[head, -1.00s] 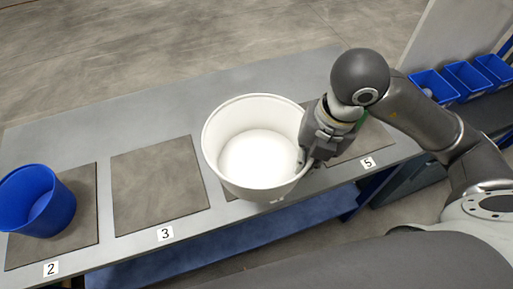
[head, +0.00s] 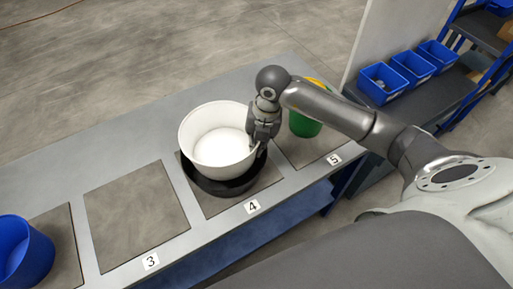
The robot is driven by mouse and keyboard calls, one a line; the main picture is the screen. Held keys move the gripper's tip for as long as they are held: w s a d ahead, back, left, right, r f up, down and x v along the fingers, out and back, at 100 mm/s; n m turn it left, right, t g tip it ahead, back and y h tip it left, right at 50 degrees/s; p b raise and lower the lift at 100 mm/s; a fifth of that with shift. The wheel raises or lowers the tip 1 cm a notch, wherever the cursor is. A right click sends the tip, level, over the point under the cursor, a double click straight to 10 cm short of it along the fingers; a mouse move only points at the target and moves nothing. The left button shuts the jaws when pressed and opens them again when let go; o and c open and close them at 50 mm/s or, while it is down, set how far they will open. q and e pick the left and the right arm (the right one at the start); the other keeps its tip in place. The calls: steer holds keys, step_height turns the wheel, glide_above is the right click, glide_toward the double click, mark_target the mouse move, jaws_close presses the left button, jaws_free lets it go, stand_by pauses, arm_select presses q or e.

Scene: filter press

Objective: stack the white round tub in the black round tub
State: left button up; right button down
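The white round tub (head: 216,135) is over mat 4 in the head view, a little tilted. The black round tub (head: 226,188) shows beneath it as a dark rim and wall on mat 4. The white tub's lower part is hidden by or overlaps the black tub; I cannot tell how deep it sits. My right gripper (head: 260,140) is at the white tub's right rim, its fingers down at the wall and apparently gripping it. The fingertips are partly hidden. My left gripper is not in view.
A green tub with yellow inside (head: 305,122) stands just right of my gripper, behind my arm, on mat 5. A blue tub (head: 22,252) is at the left edge. Mat 3 (head: 135,215) is empty. Blue bins (head: 412,67) sit on a shelf at the right.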

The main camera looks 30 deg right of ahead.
step_height(320, 180, down, 2)
steer(key=shift+f+p, duration=0.1)
steer(key=shift+p, duration=0.6)
steer(key=shift+w+f, duration=0.1)
steer(key=shift+f, duration=0.35)
steer(key=shift+f+b, duration=0.55)
steer(key=shift+f, duration=0.1)
steer(key=c, duration=2)
jaws_free()
steer(key=shift+o, duration=0.4)
